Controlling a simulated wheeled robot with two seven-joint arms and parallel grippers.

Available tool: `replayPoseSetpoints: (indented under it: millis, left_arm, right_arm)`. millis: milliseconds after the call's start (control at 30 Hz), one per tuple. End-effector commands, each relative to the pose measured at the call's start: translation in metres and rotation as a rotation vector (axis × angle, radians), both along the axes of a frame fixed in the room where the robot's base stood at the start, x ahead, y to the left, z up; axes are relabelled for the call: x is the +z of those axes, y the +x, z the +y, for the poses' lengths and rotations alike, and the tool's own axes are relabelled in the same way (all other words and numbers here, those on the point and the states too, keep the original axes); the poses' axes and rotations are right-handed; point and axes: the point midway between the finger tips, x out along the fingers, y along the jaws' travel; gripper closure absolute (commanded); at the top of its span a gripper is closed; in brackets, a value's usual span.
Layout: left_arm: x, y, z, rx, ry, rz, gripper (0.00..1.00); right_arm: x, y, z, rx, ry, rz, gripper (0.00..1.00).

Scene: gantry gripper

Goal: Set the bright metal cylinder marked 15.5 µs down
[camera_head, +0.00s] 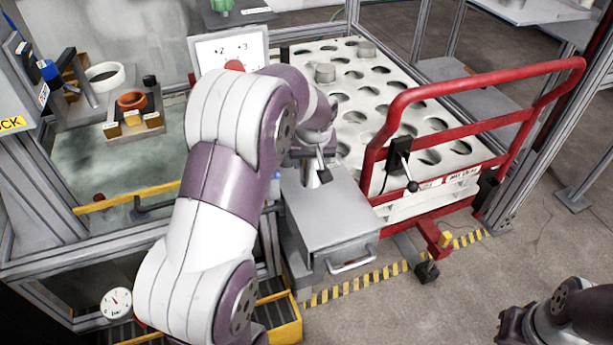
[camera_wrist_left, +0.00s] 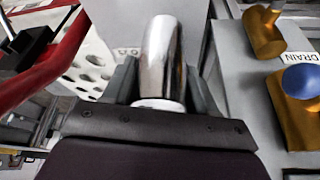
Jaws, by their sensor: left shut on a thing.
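My left gripper (camera_head: 317,168) is shut on the bright metal cylinder (camera_wrist_left: 162,58). In the left wrist view the shiny cylinder stands out between the two dark fingers (camera_wrist_left: 163,85), with a pale band at its near end. Its marking cannot be read. In the head view a small bright part of the cylinder (camera_head: 325,176) shows below the gripper, over the grey metal box (camera_head: 335,212). I cannot tell whether it touches the box top. My arm hides part of the box's left side. My right gripper is out of view.
A red rail (camera_head: 480,82) with a black lever (camera_head: 402,165) stands at right. Brass fittings and a DRAIN label (camera_wrist_left: 299,57) lie close right in the wrist view.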

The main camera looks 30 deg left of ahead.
Motion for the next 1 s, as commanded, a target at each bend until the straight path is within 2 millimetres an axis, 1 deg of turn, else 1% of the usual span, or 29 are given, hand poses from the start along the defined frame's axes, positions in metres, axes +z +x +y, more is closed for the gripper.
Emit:
replayPoseSetpoints:
  millis: [33,133,267,400,433,667,800,833,867,900,1000]
  left_arm:
    - [-0.006,0.0,0.009,0.003,0.001,-0.003,0.97]
    - [-0.012,-0.001,0.021,0.0,0.001,-0.003,0.97]
    - [-0.023,-0.001,0.024,-0.002,0.0,-0.001,0.97]
    - [-0.049,-0.002,0.023,-0.002,0.0,-0.001,0.97]
    - [-0.053,-0.001,0.023,-0.002,0.0,-0.001,0.97]
    - [-0.053,-0.001,0.023,-0.003,0.001,-0.003,0.97]
    - [-0.057,-0.001,0.023,-0.003,0.001,-0.003,0.97]
    - [-0.057,-0.002,0.023,-0.002,0.0,-0.001,0.33]
    - [-0.057,-0.002,0.023,-0.002,0.0,0.0,0.24]
    - [-0.057,-0.002,0.023,-0.002,0.0,0.0,0.18]
    - [-0.057,-0.002,0.023,-0.002,0.0,0.0,0.18]
  right_arm:
    - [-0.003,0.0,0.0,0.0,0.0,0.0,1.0]
    - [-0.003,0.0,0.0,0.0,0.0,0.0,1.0]
    - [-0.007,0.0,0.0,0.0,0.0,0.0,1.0]
    - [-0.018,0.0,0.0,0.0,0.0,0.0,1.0]
    - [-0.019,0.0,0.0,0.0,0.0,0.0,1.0]
    - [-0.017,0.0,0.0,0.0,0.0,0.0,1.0]
    - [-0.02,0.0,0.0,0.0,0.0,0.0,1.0]
    - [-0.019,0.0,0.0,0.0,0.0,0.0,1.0]
    - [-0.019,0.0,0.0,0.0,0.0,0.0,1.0]
    - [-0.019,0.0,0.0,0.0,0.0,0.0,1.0]
    - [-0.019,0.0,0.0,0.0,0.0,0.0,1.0]
